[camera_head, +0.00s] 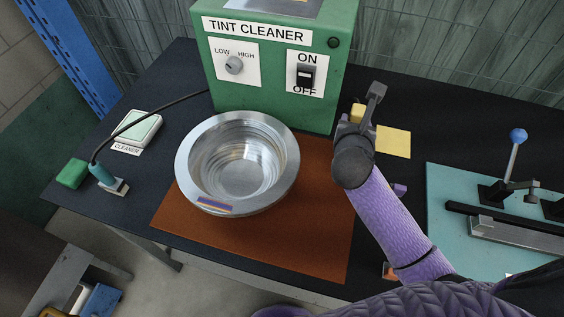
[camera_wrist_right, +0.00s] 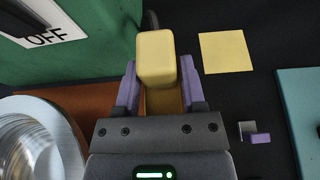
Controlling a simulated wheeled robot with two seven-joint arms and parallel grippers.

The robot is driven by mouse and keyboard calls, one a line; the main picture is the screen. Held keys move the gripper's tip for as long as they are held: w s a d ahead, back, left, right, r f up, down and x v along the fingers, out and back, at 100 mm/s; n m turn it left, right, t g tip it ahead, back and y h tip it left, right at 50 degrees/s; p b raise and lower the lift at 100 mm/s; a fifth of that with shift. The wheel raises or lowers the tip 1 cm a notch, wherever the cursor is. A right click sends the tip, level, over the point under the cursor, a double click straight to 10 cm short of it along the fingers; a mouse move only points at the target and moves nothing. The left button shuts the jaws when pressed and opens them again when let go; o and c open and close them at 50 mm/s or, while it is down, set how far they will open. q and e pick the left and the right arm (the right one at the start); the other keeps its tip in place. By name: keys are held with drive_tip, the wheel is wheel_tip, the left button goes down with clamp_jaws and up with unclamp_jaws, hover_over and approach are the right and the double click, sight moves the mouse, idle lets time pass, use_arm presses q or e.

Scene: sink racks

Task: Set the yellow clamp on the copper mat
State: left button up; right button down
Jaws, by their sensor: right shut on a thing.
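The yellow clamp (camera_head: 357,113) is a blocky yellow piece, partly hidden behind my right gripper (camera_head: 362,108) in the head view. In the right wrist view the clamp (camera_wrist_right: 156,57) stands between the purple fingers of my right gripper (camera_wrist_right: 158,85), which is shut on it. The copper mat (camera_head: 320,230) is a brown-orange sheet lying in front of the green machine. The clamp is beyond the mat's far right corner, near the machine's right side; its height above the table is unclear. My left gripper is not in view.
A metal bowl (camera_head: 238,165) covers much of the mat's left and middle. The green tint cleaner (camera_head: 270,80) stands behind. A flat yellow square (camera_head: 393,142) and a small purple piece (camera_head: 399,190) lie to the right, near a teal board (camera_head: 445,220). The mat's front right is bare.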

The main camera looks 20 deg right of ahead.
wheel_tip(320, 180, down, 11)
drive_tip(key=b, duration=0.6)
drive_tip(key=shift+r, duration=0.45)
drive_tip(key=shift+d+f, duration=0.1)
drive_tip(key=shift+c, duration=0.9)
unclamp_jaws()
drive_tip(key=shift+s+r, duration=0.15)
drive_tip(key=shift+r, duration=0.05)
drive_tip(key=p+v, duration=0.4)
drive_tip(key=v, duration=0.7)
drive_tip(key=shift+r, duration=0.1)
drive_tip(key=shift+s+a, duration=0.25)
